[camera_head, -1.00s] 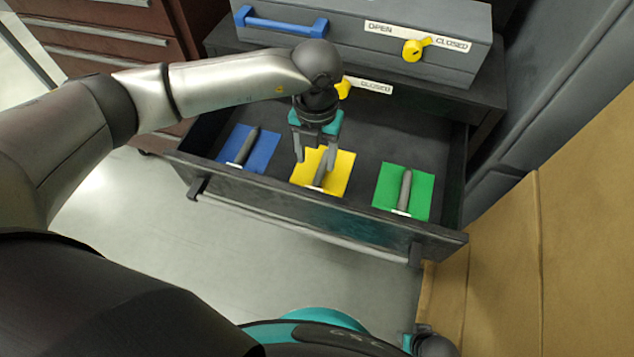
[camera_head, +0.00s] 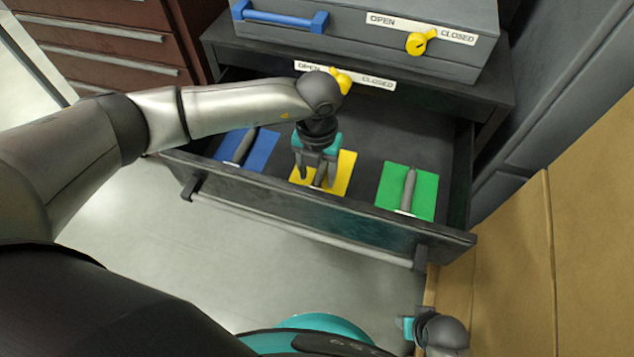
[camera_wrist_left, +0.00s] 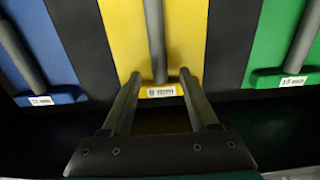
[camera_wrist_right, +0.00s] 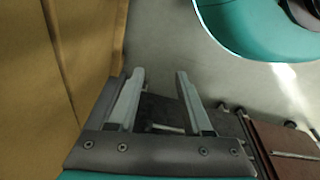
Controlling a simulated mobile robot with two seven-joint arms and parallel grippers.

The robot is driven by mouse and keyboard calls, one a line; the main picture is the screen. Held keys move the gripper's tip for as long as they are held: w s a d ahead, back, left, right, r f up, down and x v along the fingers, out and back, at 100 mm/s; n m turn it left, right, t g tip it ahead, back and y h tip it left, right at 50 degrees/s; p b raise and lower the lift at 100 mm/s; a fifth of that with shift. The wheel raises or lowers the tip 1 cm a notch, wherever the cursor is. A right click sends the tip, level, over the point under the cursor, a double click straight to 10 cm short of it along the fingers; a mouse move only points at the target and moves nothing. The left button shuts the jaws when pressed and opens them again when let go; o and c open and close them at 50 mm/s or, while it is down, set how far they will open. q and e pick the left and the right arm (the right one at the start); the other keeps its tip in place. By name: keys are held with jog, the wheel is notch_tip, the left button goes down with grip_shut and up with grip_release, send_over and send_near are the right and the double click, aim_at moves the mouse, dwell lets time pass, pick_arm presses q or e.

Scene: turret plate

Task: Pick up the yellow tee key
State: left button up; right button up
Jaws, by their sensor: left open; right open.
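The yellow tee key has a grey shaft and a yellow crossbar with a white label. It lies on the yellow patch in the open drawer, and its shaft shows in the left wrist view (camera_wrist_left: 155,40). In the head view my left gripper (camera_head: 317,177) is over the yellow patch and hides much of the key. In the left wrist view my left gripper (camera_wrist_left: 159,76) is open, with its fingers either side of the key's labelled end; contact cannot be told. My right gripper (camera_wrist_right: 160,75) is open and empty, low near the brown panel.
A blue key (camera_wrist_left: 22,50) and a green key (camera_wrist_left: 303,45) lie on their own patches either side. The drawer's front wall (camera_head: 350,216) stands close to my left gripper. A grey box with a yellow knob (camera_head: 418,43) sits above. A brown panel (camera_head: 560,230) is at right.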

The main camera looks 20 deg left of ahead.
pick_arm(q)
jog(key=shift+f, duration=0.75)
grip_shut()
dwell(0.4)
